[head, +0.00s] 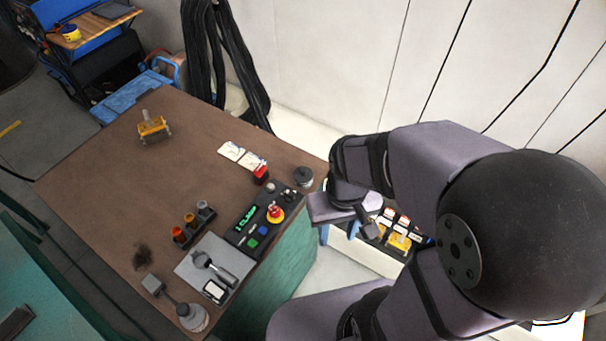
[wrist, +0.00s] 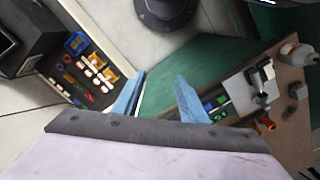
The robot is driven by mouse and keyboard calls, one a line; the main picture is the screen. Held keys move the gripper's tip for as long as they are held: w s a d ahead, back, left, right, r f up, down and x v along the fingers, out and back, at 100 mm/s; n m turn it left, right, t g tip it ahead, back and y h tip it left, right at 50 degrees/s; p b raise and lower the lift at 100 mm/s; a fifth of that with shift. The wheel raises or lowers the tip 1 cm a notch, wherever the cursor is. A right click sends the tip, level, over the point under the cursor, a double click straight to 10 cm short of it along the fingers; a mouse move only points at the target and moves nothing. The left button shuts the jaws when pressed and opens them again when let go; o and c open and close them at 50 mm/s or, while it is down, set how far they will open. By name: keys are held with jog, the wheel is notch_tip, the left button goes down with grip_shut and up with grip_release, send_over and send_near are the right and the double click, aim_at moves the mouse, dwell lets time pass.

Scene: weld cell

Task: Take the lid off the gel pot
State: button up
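A small dark round pot (head: 304,177) stands near the right corner of the brown table in the head view; it looks like the gel pot, with a dark top on it. I cannot make out the seam of a lid. I cannot find this pot in the wrist view. My gripper (head: 340,234) is just past the table's right edge, to the right of and below the pot in the picture. In the wrist view its two blue fingers (wrist: 160,82) stand apart with nothing between them.
The brown table (head: 95,185) also bears a red can (head: 261,174), a black control panel (head: 246,236) with a red button, a rack of small cups (head: 190,222) and a grey plate (head: 190,268) with tools. A bin of parts (wrist: 85,75) lies beyond the table. The table's left half is mostly clear.

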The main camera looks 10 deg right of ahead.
jog(key=s+f+g, duration=0.1)
jog(key=s+f, duration=0.1)
jog(key=t+p, duration=0.1)
jog(key=t, duration=0.2)
send_over(303, 170)
jog(key=shift+s+d+f, duration=0.15)
jog(key=shift+f, duration=0.15)
jog(key=shift+f+p, duration=0.6)
jog(key=shift+f, duration=0.5)
jog(key=shift+f+p, duration=0.35)
notch_tip(303, 170, down, 3)
jog(key=shift+p, duration=0.75)
jog(key=shift+f, duration=0.75)
jog(key=shift+c, duration=0.6)
grip_shut()
